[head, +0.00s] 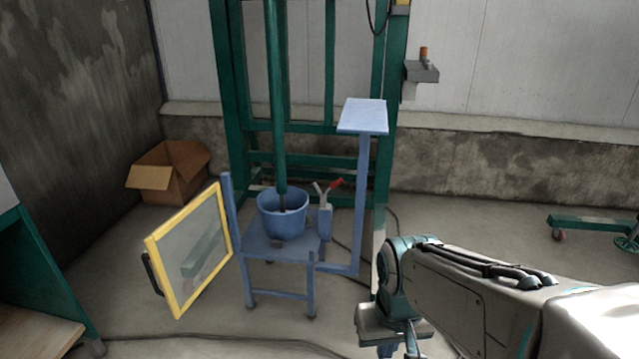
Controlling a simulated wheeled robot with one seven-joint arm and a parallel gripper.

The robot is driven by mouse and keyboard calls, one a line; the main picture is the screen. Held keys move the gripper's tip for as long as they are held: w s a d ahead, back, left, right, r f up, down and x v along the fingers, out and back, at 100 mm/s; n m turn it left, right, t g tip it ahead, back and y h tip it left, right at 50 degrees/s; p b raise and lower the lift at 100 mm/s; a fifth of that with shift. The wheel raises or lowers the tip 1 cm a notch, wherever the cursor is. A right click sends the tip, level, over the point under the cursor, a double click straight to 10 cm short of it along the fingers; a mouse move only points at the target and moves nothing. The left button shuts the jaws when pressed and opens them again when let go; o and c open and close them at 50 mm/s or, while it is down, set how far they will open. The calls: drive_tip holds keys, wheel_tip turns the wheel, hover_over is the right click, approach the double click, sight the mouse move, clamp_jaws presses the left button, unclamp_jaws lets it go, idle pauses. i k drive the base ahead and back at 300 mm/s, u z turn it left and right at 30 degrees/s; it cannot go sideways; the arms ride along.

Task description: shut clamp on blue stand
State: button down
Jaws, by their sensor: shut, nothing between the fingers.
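The blue stand (282,245) is on the floor in the middle of the head view, with a blue bucket (282,214) on its seat. The clamp (325,197) is at the stand's right side, next to the bucket. Its red-tipped handle (335,184) tilts up to the right and a pale metal lever leans up to the left, so the two stand apart in a V. My gripper (400,349) is at the bottom edge, right of and nearer than the stand, apart from the clamp. It is shut and empty; its fingertips are partly cut off by the frame.
A yellow-framed glass panel (152,246) stands out from the stand's left. A blue post with a flat plate (362,116) rises right of the clamp. A green frame (397,100) with a pole into the bucket stands behind. A cardboard box (168,172) is back left.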

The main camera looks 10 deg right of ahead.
sight(341, 181)
drive_tip(key=k, duration=0.65)
drive_tip(key=z, duration=0.55)
drive_tip(key=i, duration=1.3)
drive_tip(key=u, duration=0.65)
